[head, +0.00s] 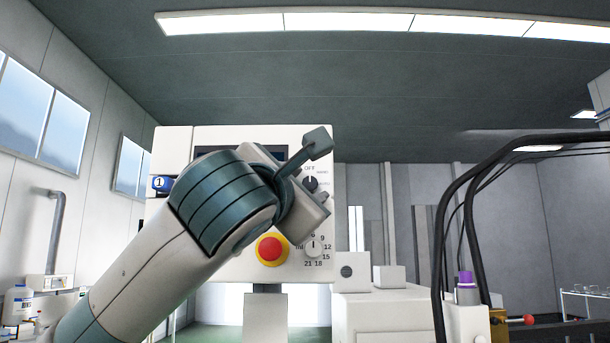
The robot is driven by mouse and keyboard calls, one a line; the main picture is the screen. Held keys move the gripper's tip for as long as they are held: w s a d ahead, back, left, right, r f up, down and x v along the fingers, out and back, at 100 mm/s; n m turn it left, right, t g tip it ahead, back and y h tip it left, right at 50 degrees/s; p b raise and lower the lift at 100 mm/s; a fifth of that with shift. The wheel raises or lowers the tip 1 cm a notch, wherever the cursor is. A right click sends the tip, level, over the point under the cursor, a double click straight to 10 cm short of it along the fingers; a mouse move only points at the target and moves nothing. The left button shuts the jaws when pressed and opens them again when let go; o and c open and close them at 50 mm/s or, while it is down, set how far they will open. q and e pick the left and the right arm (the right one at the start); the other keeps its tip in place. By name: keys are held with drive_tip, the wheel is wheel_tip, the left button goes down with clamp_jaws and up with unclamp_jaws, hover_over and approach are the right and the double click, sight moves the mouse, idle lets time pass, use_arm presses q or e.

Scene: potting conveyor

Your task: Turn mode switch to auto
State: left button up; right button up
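The control box (320,262) stands upright ahead, white, with a dark screen mostly hidden behind my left arm. The mode switch (310,184) is a small black knob on its right side, under the label OFF; more small lettering is to its right, too small to read surely. Lettering on the knob's left is hidden by my gripper. My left gripper (317,142) is in front of the panel, its dark fingertip just above the knob in the picture. I cannot tell whether it touches the panel. The fingers overlap, so their opening does not show. My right gripper is not in view.
A red emergency button (271,249) on a yellow ring and a numbered dial (313,246) sit below the switch. Black cables (447,230) hang at the right. White bottles (18,303) stand at lower left.

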use_arm(q)
drive_tip(key=shift+w, duration=0.1)
drive_tip(key=shift+c, duration=0.3)
clamp_jaws()
